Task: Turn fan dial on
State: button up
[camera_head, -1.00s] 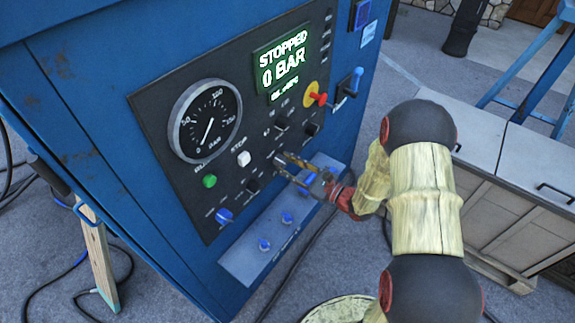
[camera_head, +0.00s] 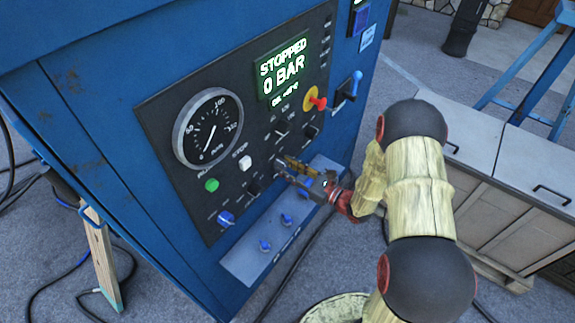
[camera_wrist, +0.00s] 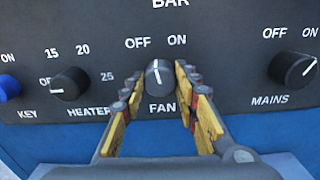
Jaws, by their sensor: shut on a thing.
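The fan dial (camera_wrist: 159,74) is a small black knob with a white pointer line, above the label FAN on the dark control panel. Its pointer stands almost straight up, between OFF and ON and leaning slightly towards OFF. My gripper (camera_wrist: 157,88) has its yellow-faced fingers on the left and right of the dial and is shut on it. In the head view my gripper (camera_head: 284,165) reaches the panel's lower right, and its fingers hide most of the dial.
The heater dial (camera_wrist: 70,83) is close on the left, pointing to OFF. The mains dial (camera_wrist: 293,69) is on the right, pointing towards ON. The display (camera_head: 283,66) reads STOPPED, 0 BAR. A red-and-yellow emergency knob (camera_head: 314,100) and a blue-handled switch (camera_head: 352,86) stick out above.

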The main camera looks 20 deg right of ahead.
jog(key=m+p, duration=0.3)
jog(key=m, duration=0.1)
jog(key=shift+m, duration=0.3)
jog(key=shift+d+m+p, duration=0.1)
jog(key=shift+m+p, duration=0.95)
jog(key=shift+m, duration=0.85)
jog(key=o, duration=1.2)
jog(key=shift+c, duration=0.2)
jog(key=v, duration=1.2)
